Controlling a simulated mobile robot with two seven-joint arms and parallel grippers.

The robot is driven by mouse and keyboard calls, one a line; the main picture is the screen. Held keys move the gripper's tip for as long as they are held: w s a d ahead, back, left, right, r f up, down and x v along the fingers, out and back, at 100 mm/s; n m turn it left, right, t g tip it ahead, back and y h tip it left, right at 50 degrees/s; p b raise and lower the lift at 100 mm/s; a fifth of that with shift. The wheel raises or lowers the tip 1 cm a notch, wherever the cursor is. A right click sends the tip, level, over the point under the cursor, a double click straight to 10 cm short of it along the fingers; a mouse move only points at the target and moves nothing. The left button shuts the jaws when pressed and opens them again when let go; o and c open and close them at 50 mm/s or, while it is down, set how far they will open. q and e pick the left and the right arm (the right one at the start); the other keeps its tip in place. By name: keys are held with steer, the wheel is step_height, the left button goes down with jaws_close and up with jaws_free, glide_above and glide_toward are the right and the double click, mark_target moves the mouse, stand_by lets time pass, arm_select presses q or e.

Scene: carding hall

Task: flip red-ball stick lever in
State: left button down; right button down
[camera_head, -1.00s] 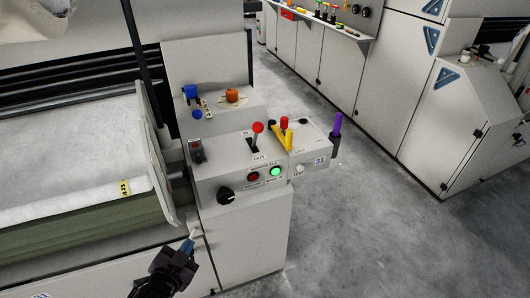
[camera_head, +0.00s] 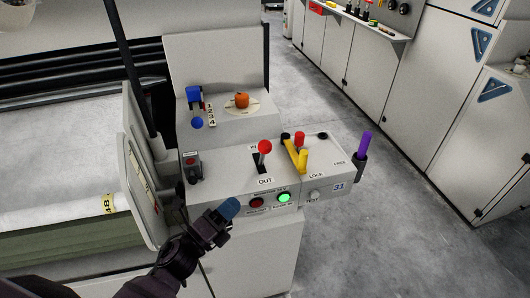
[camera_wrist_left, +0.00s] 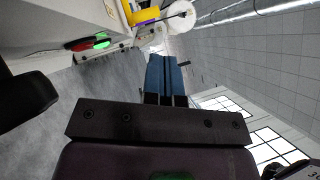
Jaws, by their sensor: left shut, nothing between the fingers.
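The red-ball stick lever (camera_head: 264,147) stands in a dark slot on top of the grey control box (camera_head: 225,165), between an upper label partly hidden and the label OUT on the near side. My left gripper (camera_head: 230,207) is in front of the box's front panel, below and left of the lever, apart from it. Its blue fingers are together and empty; they also show in the left wrist view (camera_wrist_left: 168,78). The gripper covers the panel left of the red button. My right gripper is not in view.
Near the lever are a yellow handle (camera_head: 297,157), a red knob (camera_head: 299,138), a purple handle (camera_head: 364,145), an orange knob (camera_head: 241,100) and a blue lever (camera_head: 194,95). A red button (camera_head: 257,203) and a lit green button (camera_head: 284,198) sit on the front panel. Open floor lies right.

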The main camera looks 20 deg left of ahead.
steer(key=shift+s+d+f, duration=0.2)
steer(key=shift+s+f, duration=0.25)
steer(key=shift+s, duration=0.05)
arm_select(q)
steer(key=x, duration=0.4)
steer(key=a+p+x, duration=0.1)
steer(key=x, duration=0.3)
steer(key=r+x, duration=0.1)
steer(key=x, duration=0.3)
steer(key=shift+w+a, duration=0.3)
steer(key=shift+a, duration=0.1)
steer(key=shift+w+a+r+p, duration=0.2)
steer(key=shift+w+p, duration=0.1)
steer(key=shift+w, duration=0.15)
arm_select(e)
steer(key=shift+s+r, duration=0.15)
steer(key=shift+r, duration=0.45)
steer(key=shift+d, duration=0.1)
